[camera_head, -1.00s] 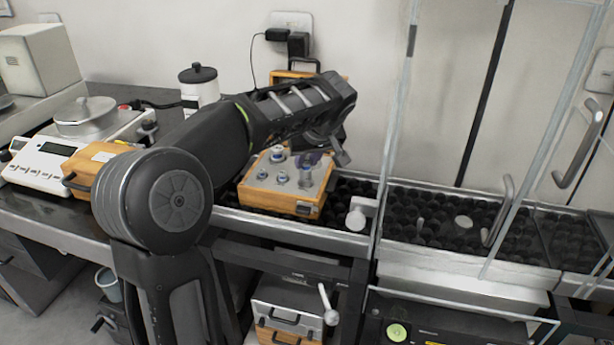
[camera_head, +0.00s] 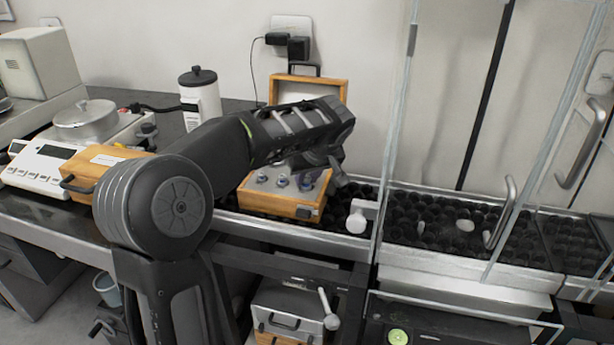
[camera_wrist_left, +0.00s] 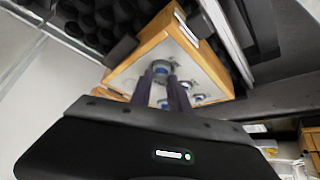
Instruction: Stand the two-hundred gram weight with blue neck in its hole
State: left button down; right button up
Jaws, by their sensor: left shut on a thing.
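The open wooden weight box (camera_head: 268,204) stands on the black bench mat, with several blue-necked metal weights in its pale top plate. In the left wrist view the same box (camera_wrist_left: 142,48) fills the upper middle. My left gripper (camera_wrist_left: 166,80) points down at the plate, its two dark fingers shut on a blue-necked weight (camera_wrist_left: 161,68). The held weight is at or just above the plate; I cannot tell whether it sits in a hole. Other blue-necked weights (camera_wrist_left: 194,97) stand nearby. My right gripper is not in view.
A white canister (camera_head: 200,97), a balance (camera_head: 45,165) and a closed wooden case (camera_head: 103,172) stand to the left. A glass enclosure (camera_head: 392,130) rises close on the right of the box.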

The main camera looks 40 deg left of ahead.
pick_arm(q)
jog(key=c, duration=1.2)
grip_release()
jog(key=shift+c, duration=0.2)
jog(key=shift+r, duration=0.1)
jog(key=shift+r+p, duration=0.2)
jog(key=shift+p, duration=0.15)
jog(key=p+v, duration=0.1)
jog(key=v, duration=1)
jog(key=shift+d+r, duration=0.25)
jog(key=shift+r, duration=0.05)
jog(key=shift+s, duration=0.15)
